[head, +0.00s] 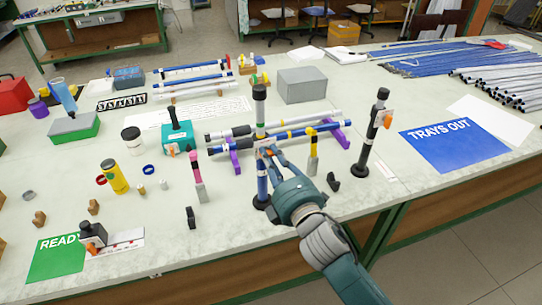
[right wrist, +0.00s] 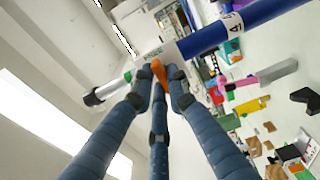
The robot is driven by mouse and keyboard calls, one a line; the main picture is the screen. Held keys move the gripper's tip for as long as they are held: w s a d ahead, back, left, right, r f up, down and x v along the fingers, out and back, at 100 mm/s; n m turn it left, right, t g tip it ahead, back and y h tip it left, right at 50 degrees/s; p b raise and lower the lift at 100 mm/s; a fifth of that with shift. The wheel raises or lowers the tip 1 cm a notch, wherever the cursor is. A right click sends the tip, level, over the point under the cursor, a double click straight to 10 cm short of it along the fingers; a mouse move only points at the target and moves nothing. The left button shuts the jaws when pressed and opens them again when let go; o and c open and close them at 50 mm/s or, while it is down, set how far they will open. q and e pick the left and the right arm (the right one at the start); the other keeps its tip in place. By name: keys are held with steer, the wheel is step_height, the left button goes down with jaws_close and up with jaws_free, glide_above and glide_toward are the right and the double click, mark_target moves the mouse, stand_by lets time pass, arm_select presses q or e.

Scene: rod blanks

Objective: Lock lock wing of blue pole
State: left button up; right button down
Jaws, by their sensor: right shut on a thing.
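In the right wrist view the pole (right wrist: 255,15) runs across the top, blue at the right and pale at the collar. Its orange lock wing (right wrist: 158,70) sticks out at the collar. My right gripper (head: 266,152) reaches the collar from the front right; its fingers (right wrist: 160,75) are shut around the wing in the wrist view. The fingertips partly hide the wing. My left gripper is not in view.
A black pole (head: 373,135) with an orange wing stands just right of my arm. A pink-handled tool (head: 198,180) and a yellow-topped tool (head: 312,150) stand close by. Rods lie on a purple rack (head: 234,163) behind. A blue sheet (head: 455,145) lies at the right.

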steer(key=shift+m, duration=0.4)
steer(key=m+p, duration=0.1)
steer(key=m, duration=0.2)
steer(key=shift+d+m, duration=0.1)
steer(key=shift+m, duration=0.3)
steer(key=m+p, duration=0.1)
steer(key=m, duration=0.3)
steer(key=m+p, duration=0.1)
steer(key=m, duration=0.4)
steer(key=shift+d+f+p, duration=0.1)
steer(key=shift+p, duration=0.25)
steer(key=m+p, duration=0.1)
steer(key=m, duration=0.3)
steer(key=shift+f, duration=0.15)
steer(key=shift+m, duration=0.3)
steer(key=c, duration=1.7)
jaws_free()
steer(key=shift+w, duration=0.1)
